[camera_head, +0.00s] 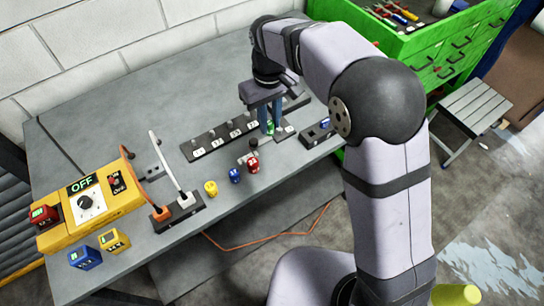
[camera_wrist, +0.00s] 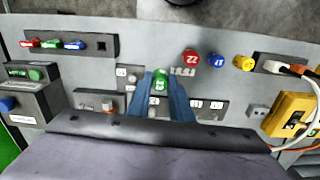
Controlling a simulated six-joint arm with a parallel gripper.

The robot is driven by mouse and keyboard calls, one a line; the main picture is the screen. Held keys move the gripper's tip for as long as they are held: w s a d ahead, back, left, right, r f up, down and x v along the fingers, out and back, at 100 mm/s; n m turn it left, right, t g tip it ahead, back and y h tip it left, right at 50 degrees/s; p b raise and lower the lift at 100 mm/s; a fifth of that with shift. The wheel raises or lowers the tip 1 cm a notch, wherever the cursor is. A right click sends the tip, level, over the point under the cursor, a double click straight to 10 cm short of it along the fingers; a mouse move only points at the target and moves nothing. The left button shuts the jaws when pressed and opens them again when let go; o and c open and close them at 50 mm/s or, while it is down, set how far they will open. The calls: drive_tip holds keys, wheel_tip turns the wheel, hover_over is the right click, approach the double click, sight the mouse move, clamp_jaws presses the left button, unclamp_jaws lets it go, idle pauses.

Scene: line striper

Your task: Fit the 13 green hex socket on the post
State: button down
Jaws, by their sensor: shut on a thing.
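My gripper (camera_head: 269,119) is shut on the green socket (camera_wrist: 161,80), which points away from the wrist between the two blue fingers. In the head view only a small green part of the socket (camera_head: 270,128) shows; the fingers hide the rest. The gripper is over the right part of the labelled rail on the grey bench. A short dark post (camera_head: 253,144) stands in front of that rail, left of and nearer than the gripper. I cannot tell the socket's exact height above the bench.
Red (camera_head: 252,165), blue (camera_head: 235,175) and yellow (camera_head: 210,187) sockets stand in a row near the bench's front edge. The labelled rail (camera_head: 205,145) runs behind them. A black holder (camera_head: 318,134) lies to the right. A yellow control box (camera_head: 95,205) is at left.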

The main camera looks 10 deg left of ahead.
drive_tip(key=shift+n, duration=0.3)
drive_tip(key=shift+s+d+f+p, duration=0.2)
drive_tip(key=shift+f+p, duration=0.35)
drive_tip(key=shift+f, duration=1.15)
drive_tip(key=shift+s+d+f+p, duration=0.1)
drive_tip(key=shift+s+f+p, duration=0.3)
drive_tip(key=shift+f, duration=1.25)
drive_tip(key=shift+s+d+f+p, duration=0.15)
drive_tip(key=shift+f+p, duration=0.55)
drive_tip(key=shift+f, duration=1)
drive_tip(key=shift+f, duration=0.2)
drive_tip(key=c, duration=1.6)
unclamp_jaws()
drive_tip(key=shift+r, duration=0.1)
wheel_tip(320, 180, up, 12)
drive_tip(key=b, duration=0.3)
drive_tip(key=shift+r, duration=0.15)
